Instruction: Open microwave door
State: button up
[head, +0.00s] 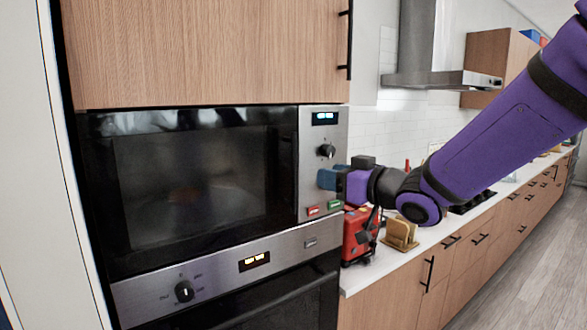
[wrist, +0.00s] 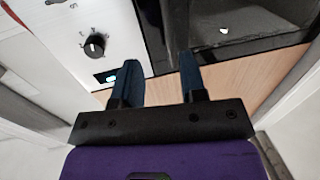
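The microwave door (head: 190,180) is a black glass panel and looks closed in the head view. Beside it on the right is the silver control panel (head: 311,170), with a black knob (head: 327,151), a lit display, and red and green buttons. My gripper (head: 327,179) has blue fingers and is in front of the control panel, just right of the door's edge. In the wrist view my gripper (wrist: 161,62) has its fingers apart, with nothing seen held between them. The control panel (wrist: 75,25) is at left there, the dark door (wrist: 250,22) at right. Contact cannot be told.
An oven (head: 255,310) sits below the microwave, and a wooden cabinet (head: 205,50) above. A red appliance (head: 355,238) and a wooden holder (head: 400,233) stand on the counter (head: 375,266) beneath my arm. Open floor (head: 535,240) lies at the right.

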jog(key=x, duration=1)
jog(key=shift+s+a+r, duration=0.1)
jog(key=shift+s+a, duration=0.1)
jog(key=shift+a, duration=0.3)
grip_shut()
